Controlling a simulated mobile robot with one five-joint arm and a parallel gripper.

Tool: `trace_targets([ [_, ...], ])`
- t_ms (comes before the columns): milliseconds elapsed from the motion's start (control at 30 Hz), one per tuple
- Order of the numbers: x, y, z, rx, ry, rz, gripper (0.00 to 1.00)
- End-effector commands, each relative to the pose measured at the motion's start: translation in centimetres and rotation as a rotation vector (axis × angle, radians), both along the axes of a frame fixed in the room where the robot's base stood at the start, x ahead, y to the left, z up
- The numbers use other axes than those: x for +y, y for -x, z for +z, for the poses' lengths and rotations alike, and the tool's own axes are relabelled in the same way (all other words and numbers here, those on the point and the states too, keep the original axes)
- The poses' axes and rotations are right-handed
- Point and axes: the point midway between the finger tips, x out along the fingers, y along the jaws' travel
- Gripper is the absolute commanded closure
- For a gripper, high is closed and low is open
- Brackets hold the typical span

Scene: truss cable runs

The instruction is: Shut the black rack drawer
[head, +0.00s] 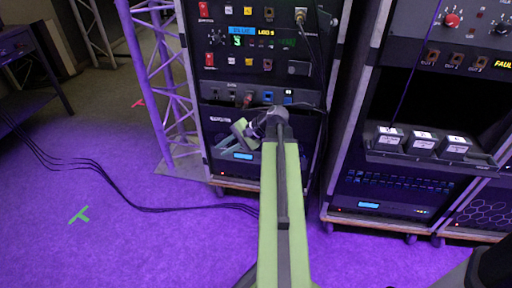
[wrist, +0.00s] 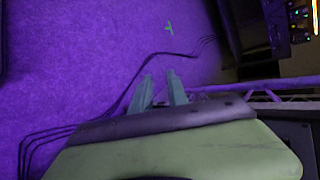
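A black drawer or tray (head: 400,161) sticks out from the right-hand rack in the head view. Several black boxes with white labels stand in it. My gripper (head: 222,153) is in front of the lower part of the left-hand rack, left of and well apart from that drawer. In the wrist view my gripper (wrist: 159,74) has two fingers a little apart, with only purple floor seen between them. It holds nothing. The drawer is not clearly in the wrist view. My arm hides part of the left rack's lower front.
The left rack (head: 328,90) and right rack (head: 350,130) stand side by side with a narrow gap. A purple-lit truss (head: 158,80) stands left of them. Black cables (head: 120,193) lie on the floor.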

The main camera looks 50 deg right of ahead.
Motion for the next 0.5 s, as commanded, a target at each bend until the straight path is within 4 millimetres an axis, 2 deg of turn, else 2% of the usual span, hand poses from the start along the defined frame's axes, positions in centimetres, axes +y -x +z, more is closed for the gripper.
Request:
trace_targets([
  [33, -4.4, 1.9, -1.8, -0.050, -0.071, -0.116, 0.80],
  [100, -9.2, 4.5, -1.2, -0.126, -0.168, -0.252, 0.80],
  [200, -14.6, 8.3, -0.2, -0.228, -0.274, -0.400, 0.80],
  [333, -18.2, 11.7, 1.1, -0.310, -0.348, -0.501, 0.80],
  [500, -19.4, 13.0, 1.9, -0.344, -0.377, -0.535, 0.80],
])
